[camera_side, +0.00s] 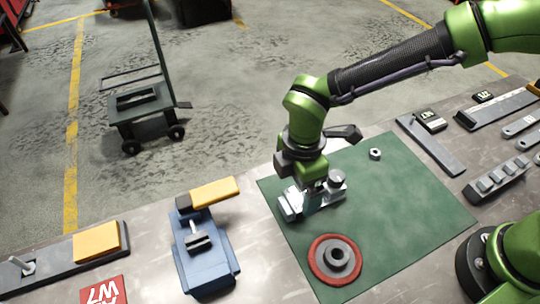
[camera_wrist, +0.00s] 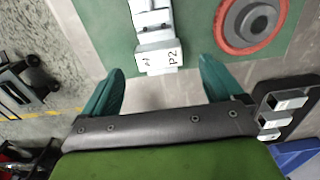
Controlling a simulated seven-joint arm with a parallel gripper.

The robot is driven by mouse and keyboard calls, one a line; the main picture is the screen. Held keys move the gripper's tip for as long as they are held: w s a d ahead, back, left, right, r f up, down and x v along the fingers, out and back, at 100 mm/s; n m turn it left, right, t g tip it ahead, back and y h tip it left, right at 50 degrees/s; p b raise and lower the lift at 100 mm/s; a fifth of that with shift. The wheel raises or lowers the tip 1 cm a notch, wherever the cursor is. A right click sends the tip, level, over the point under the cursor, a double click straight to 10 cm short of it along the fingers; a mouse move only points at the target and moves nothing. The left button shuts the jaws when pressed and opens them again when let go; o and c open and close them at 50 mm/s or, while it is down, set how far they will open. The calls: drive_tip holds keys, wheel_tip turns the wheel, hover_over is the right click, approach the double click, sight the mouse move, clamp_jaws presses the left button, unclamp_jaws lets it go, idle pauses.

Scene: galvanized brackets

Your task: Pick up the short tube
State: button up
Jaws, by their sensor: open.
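A short, dark grey tube-like ring (camera_side: 338,257) stands in the middle of a red-rimmed round disc (camera_side: 314,266) near the front of the green mat; it also shows at the top right of the wrist view (camera_wrist: 252,20). My gripper (camera_side: 316,188) is over the mat, behind and left of the ring, at a pale metal fixture (camera_side: 292,205). In the wrist view my gripper's two teal fingers (camera_wrist: 160,85) are spread apart with nothing between them. The fixture's block, marked P2 (camera_wrist: 158,60), lies just beyond the fingertips. I cannot tell whether the fingers touch it.
A small nut-like part (camera_side: 375,154) lies at the back of the green mat (camera_side: 410,210). Tools and a bar of blocks (camera_side: 497,180) lie at the right. The mat's right half is mostly clear.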

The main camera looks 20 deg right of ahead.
sight(295, 199)
wheel_tip(295, 199, down, 4)
drive_tip(key=shift+f, duration=0.25)
drive_tip(key=shift+c, duration=0.2)
drive_tip(key=c, duration=1.1)
drive_tip(key=shift+r, duration=0.1)
